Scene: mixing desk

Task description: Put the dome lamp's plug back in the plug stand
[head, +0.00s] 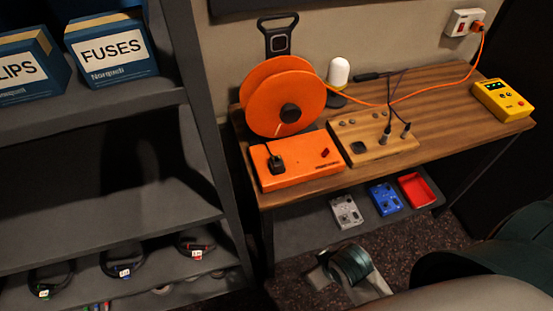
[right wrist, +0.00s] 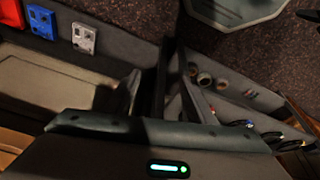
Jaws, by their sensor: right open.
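The white dome lamp (head: 339,73) stands at the back of the desk, behind the wooden plug stand (head: 408,147). The stand has several holes in its top, and two black plugs (head: 386,136) (head: 405,130) with dark cables stand at its right part. Another black plug (head: 276,163) sits on the orange box (head: 305,168) at the front left of the desk. I cannot trace which plug belongs to the dome lamp. My right gripper (head: 348,278) is open and empty, low in front of the desk and well apart from the plugs. It also shows in the right wrist view (right wrist: 158,85). My left gripper is out of view.
An orange cable reel (head: 263,90) stands behind the orange box. An orange cord runs along the desk to a wall socket (head: 465,22). A yellow device (head: 502,100) is at the right. The grey shelf (head: 210,215) stands left. Small boxes and a red tray (head: 417,189) lie below the desktop.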

